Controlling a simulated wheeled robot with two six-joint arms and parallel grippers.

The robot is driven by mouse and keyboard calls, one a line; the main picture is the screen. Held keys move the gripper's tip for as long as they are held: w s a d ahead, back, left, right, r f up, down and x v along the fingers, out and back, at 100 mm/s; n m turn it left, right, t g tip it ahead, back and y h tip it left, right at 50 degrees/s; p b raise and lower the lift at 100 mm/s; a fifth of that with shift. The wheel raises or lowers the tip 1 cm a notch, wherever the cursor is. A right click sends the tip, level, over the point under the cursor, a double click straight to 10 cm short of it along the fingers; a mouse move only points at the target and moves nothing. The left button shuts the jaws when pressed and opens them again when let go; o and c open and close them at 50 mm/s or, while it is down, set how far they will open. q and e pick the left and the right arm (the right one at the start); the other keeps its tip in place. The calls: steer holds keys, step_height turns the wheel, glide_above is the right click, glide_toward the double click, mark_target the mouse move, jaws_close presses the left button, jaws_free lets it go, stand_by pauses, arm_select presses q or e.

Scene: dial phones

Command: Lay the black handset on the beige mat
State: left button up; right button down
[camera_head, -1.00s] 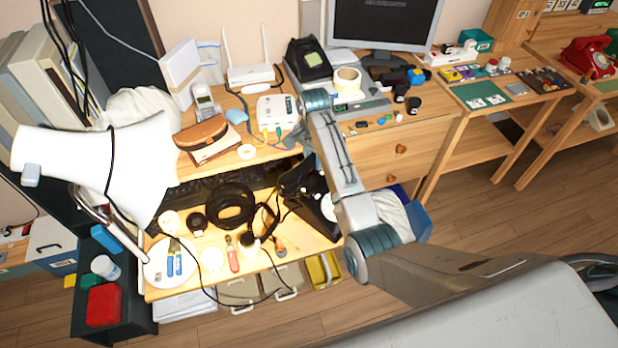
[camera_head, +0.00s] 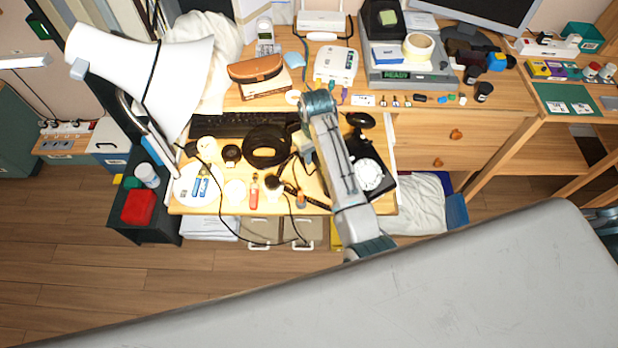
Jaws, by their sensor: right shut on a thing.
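The black dial phone (camera_head: 378,160) with its white dial sits at the right end of the lower desk shelf, partly behind my right arm. My right gripper (camera_head: 306,148) is over this shelf, left of the phone, its fingers largely hidden by my arm. It is shut on the black handset. A rounded black end of the handset (camera_head: 360,120) shows right of the arm, above the phone; the middle is hidden behind the arm. I cannot make out the beige mat for certain. My left gripper is not in view.
A black ring-shaped object (camera_head: 266,146) and a keyboard (camera_head: 230,124) lie left of the gripper. A red-handled tool (camera_head: 254,190), a white plate (camera_head: 187,188) and dark cords crowd the front. A white lamp (camera_head: 165,75) stands at left. Wood floor is open in front.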

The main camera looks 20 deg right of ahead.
step_height(320, 180, down, 10)
steer(key=shift+r+p, duration=0.2)
steer(key=shift+p, duration=0.4)
steer(key=c, duration=1.1)
jaws_free()
steer(key=shift+f, duration=0.15)
step_height(320, 180, up, 12)
steer(key=shift+a+r+b, duration=0.1)
steer(key=shift+r+b, duration=0.1)
steer(key=shift+b, duration=0.35)
